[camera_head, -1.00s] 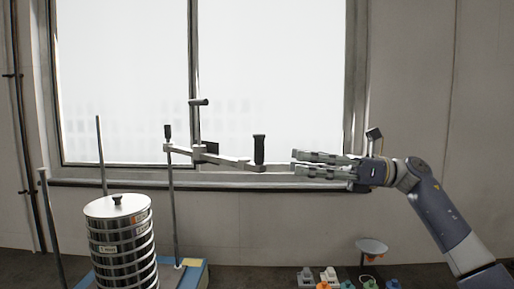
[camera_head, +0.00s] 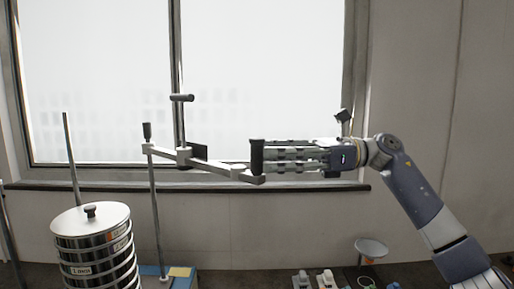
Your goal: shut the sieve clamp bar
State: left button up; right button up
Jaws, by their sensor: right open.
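The clamp bar (camera_head: 205,165) is a pale metal bar swung out to the right of the sieve stack, at the top of a thin upright rod (camera_head: 155,210). A black upright handle (camera_head: 257,157) stands at its right end. My right gripper (camera_head: 268,156) is open, comes in from the right, and its fingertips are at the handle; I cannot tell whether they touch it. The stack of round metal sieves (camera_head: 95,245) stands at lower left with a lidded top and small black knob. My left gripper is not in view.
Two other upright rods (camera_head: 72,160) stand near the stack. A blue base (camera_head: 182,280) shows below. A shallow dish (camera_head: 371,248) on a stand and several small coloured items (camera_head: 325,279) are at the lower right. A window fills the back.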

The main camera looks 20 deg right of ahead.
aim_at(257, 174)
jog(key=a, duration=0.1)
jog(key=w+a, duration=0.1)
jog(key=shift+a+p, duration=0.35)
jog(key=shift+p, duration=0.05)
jog(key=shift+a+f, duration=0.1)
jog(key=shift+a, duration=0.35)
jog(key=shift+w, duration=0.1)
grip_shut()
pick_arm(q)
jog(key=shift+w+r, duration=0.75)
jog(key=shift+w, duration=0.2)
